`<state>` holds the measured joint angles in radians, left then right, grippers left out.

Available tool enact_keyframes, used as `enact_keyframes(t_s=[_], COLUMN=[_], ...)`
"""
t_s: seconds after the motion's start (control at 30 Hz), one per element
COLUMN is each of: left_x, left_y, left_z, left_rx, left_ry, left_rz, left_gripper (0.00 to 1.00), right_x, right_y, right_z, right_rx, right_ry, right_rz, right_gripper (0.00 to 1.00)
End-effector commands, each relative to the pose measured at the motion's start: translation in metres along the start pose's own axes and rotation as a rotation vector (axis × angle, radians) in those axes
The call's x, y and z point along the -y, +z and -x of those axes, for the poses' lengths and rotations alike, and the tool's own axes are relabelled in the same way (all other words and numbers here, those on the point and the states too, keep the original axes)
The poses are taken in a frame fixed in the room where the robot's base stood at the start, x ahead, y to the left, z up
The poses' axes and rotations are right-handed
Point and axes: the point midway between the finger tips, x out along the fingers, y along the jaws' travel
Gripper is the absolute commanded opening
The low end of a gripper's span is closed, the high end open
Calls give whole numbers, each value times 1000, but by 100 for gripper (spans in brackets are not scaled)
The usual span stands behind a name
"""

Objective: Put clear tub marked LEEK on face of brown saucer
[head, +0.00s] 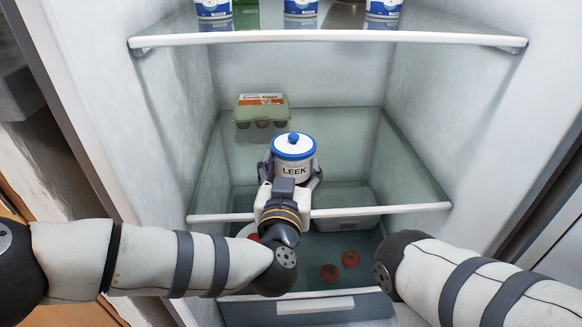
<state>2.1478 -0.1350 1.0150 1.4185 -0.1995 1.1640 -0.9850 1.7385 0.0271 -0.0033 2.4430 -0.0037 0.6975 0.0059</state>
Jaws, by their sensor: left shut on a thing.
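The tub marked LEEK (294,169) has a pale body, dark lettering and a blue-rimmed lid with a blue knob. It is upright at the middle glass shelf (390,208). My left gripper (291,176) is shut on the tub, with its fingers around the sides. I cannot tell whether the tub's base touches the shelf. A brownish round thing (345,15) on the top shelf is cut by the frame edge; it may be the brown saucer, but I cannot be sure. My right arm shows at lower right, its gripper out of view.
An egg carton (262,110) sits at the back left of the middle shelf. Several blue-and-white containers (300,8) stand on the top shelf (330,38). Red round items (350,259) lie below, near a clear bin (347,222). The middle shelf's right side is bare.

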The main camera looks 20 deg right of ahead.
Motion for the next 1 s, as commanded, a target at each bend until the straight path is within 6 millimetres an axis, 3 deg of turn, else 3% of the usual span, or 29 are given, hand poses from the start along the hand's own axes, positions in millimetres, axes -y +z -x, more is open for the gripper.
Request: enact_keyframes(t_s=[0.03, 0.13, 0.5, 0.57, 0.9, 1.0], left_x=[0, 0, 0, -1, -1, -1], left_y=[2, 1, -2, -4, -4, -3], left_z=[0, 0, 3, 11, 98, 113], left_rx=[0, 0, 0, 0, 0, 0], left_ry=[0, 0, 1, 2, 3, 2], left_rz=[0, 0, 0, -1, 0, 0], left_gripper=[65, 84, 84, 84, 84, 84], right_x=[0, 0, 0, 0, -1, -1], right_y=[0, 0, 1, 2, 9, 9], right_z=[0, 0, 2, 5, 25, 27], right_rx=[1, 0, -2, -7, -34, -36], right_ry=[0, 0, 0, 0, -1, -1], right_rz=[0, 0, 0, 0, -1, -1], right_gripper=[85, 85, 85, 85, 85, 85])
